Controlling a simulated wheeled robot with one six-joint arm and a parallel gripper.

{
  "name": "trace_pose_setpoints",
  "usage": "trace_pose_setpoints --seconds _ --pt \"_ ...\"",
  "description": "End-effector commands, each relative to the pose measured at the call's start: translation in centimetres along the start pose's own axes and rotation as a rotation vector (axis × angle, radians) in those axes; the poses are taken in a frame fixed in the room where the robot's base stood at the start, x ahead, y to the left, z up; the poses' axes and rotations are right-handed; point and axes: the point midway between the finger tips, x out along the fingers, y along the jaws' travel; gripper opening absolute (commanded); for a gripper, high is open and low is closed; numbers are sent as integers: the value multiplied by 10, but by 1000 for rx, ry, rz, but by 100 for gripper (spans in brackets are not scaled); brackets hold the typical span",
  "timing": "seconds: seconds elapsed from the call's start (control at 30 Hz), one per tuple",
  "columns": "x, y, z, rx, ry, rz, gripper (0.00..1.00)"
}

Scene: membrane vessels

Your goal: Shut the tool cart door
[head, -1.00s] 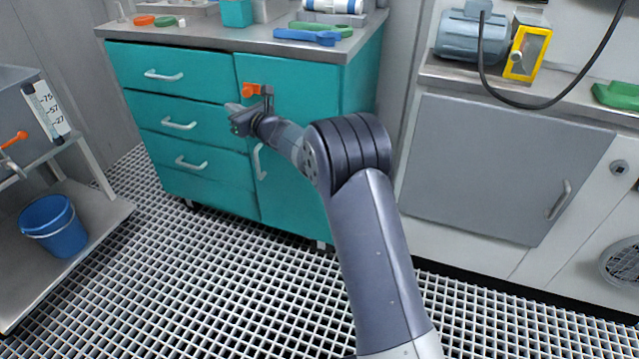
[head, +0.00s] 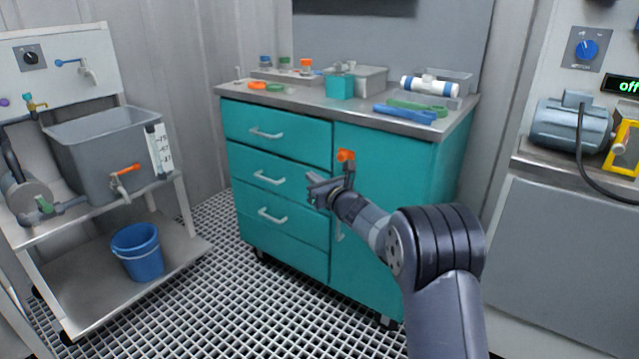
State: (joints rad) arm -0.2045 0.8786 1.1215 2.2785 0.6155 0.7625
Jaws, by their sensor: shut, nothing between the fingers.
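The teal tool cart (head: 280,217) stands in the middle of the head view, with three drawers on its left and a door (head: 372,150) on its right. The door lies flush with the cart front, and no gap shows along its edges. Its vertical handle (head: 339,232) is partly hidden behind my arm. My gripper (head: 312,190) is shut and empty, in front of the cart near the seam between drawers and door. An orange-tipped part (head: 346,156) stands beside my gripper; I cannot tell whether it belongs to the gripper or the door.
Wrenches (head: 405,114), a white and blue cylinder (head: 430,86) and small parts lie on the cart top. A stand at left holds a grey tank (head: 100,150) above a blue bucket (head: 138,252). A bench with a motor (head: 572,125) is at right. The grid floor (head: 230,300) before the drawers is clear.

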Motion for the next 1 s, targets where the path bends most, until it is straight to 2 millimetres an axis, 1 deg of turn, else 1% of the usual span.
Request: trace_pose_setpoints --seconds 0.27,0.3,0.5,0.7,1.0 --pt "-16 38 0 3 3 0 0" --pt "-18 46 1 2 2 1 0" --pt "-29 71 0 1 1 0 0" --pt "-33 79 0 1 1 -2 0" --pt "-32 78 -1 0 1 -3 0"
